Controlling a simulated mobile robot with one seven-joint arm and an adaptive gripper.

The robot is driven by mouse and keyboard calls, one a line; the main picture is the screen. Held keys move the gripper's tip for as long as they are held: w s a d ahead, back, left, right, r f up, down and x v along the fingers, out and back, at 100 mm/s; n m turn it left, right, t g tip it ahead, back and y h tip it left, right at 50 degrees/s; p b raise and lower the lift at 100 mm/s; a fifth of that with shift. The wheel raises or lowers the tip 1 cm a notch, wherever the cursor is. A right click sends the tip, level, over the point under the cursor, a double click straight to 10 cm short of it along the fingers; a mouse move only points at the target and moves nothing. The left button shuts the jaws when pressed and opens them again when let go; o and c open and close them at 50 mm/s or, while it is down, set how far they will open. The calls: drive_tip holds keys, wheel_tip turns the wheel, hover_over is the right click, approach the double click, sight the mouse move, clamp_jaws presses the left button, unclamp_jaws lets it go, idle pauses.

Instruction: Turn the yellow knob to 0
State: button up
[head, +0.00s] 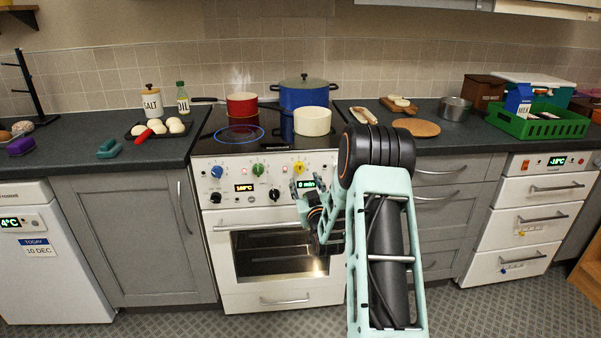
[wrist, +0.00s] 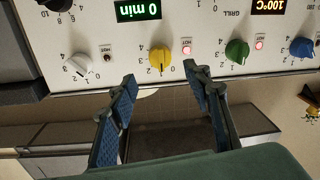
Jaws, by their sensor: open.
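The yellow knob (head: 299,168) is on the white stove's front panel (head: 236,184), right of the green knob. In the wrist view, where the panel appears upside down, the yellow knob (wrist: 160,60) shows a pale pointer line running roughly up and down. A 0 is printed at its lower right and a 2 at its lower left; the exact setting is too small to tell. My gripper (head: 297,186) is in front of the panel, just below the knob. In the wrist view my gripper (wrist: 160,78) is open and empty, its fingertips either side of the knob and apart from it.
Neighbouring knobs are green (wrist: 237,51), blue (wrist: 301,47) and white (wrist: 79,65). The timer display (wrist: 137,10) reads 0 min. A red pot (head: 242,105), blue pot (head: 303,93) and cream pot (head: 312,121) stand on the hob above. The oven handle (head: 266,224) sticks out below.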

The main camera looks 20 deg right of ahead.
sight(300, 170)
drive_tip(key=x, duration=0.7)
drive_tip(key=shift+w, duration=0.4)
drive_tip(key=c, duration=1.2)
drive_tip(key=shift+o, duration=0.2)
drive_tip(key=shift+b, duration=0.3)
